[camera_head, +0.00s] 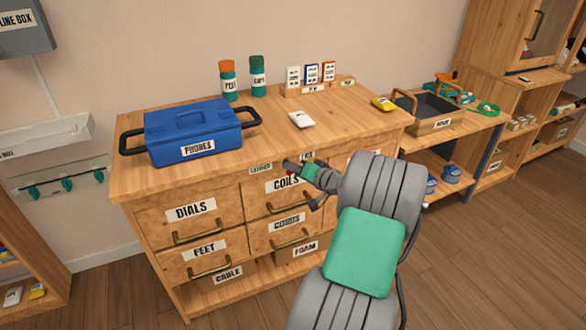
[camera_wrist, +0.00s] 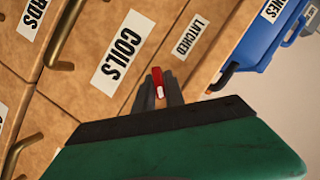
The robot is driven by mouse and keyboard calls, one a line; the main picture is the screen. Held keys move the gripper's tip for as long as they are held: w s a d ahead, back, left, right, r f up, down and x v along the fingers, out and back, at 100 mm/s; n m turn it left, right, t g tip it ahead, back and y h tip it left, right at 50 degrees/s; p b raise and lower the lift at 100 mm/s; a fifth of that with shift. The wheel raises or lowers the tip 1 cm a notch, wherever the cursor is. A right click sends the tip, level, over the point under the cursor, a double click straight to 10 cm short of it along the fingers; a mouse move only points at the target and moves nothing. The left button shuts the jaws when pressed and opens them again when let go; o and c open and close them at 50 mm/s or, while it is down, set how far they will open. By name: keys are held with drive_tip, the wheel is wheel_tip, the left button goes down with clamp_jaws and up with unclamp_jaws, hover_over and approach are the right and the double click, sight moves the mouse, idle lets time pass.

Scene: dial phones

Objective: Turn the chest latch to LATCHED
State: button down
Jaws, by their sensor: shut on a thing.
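The chest latch (camera_wrist: 156,76) shows as a small red piece with a pale end on the front of the wooden chest (camera_head: 150,197). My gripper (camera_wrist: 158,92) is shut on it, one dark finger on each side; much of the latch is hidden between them. A LATCHED label (camera_wrist: 192,36) lies beyond the latch, up and to the right in the wrist view. In the head view my gripper (camera_head: 289,165) is at the chest's top front edge, above the COILS drawer (camera_head: 266,202). Another small label (camera_head: 307,156) there is partly covered. I cannot tell exactly where the latch points.
A blue PHONES case (camera_head: 192,130) stands on the chest top, left of my gripper. A white item (camera_head: 301,119), two bottles (camera_head: 228,80) and a card rack (camera_head: 318,87) stand behind. Drawer handles (camera_head: 201,237) stick out below. Open floor lies to the right.

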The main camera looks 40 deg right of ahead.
idle(0.4)
drive_tip(key=n+g+h+b, duration=0.1)
drive_tip(key=n+h+b, duration=0.1)
drive_tip(key=n+b, duration=0.1)
drive_tip(key=shift+a+f, duration=0.1)
drive_tip(key=shift+a, duration=0.05)
drive_tip(key=n+h+b, duration=0.1)
drive_tip(key=b, duration=0.1)
drive_tip(key=n+h+b, duration=0.1)
drive_tip(key=n+b, duration=0.1)
drive_tip(key=shift+w+a+f+g+b, duration=0.1)
drive_tip(key=shift+a+g+b, duration=0.05)
drive_tip(key=shift+g+b, duration=0.25)
drive_tip(key=n+h+b, duration=0.2)
drive_tip(key=n+b, duration=0.2)
drive_tip(key=b, duration=0.2)
drive_tip(key=shift+a+f+b, duration=0.1)
drive_tip(key=shift+b, duration=0.25)
drive_tip(key=n+h+b, duration=0.2)
drive_tip(key=b, duration=0.1)
drive_tip(key=shift+r+g+b, duration=0.2)
drive_tip(key=shift+g+b, duration=0.1)
drive_tip(key=shift+b, duration=0.1)
drive_tip(key=shift+r, duration=0.1)
drive_tip(key=c, duration=1.5)
unclamp_jaws()
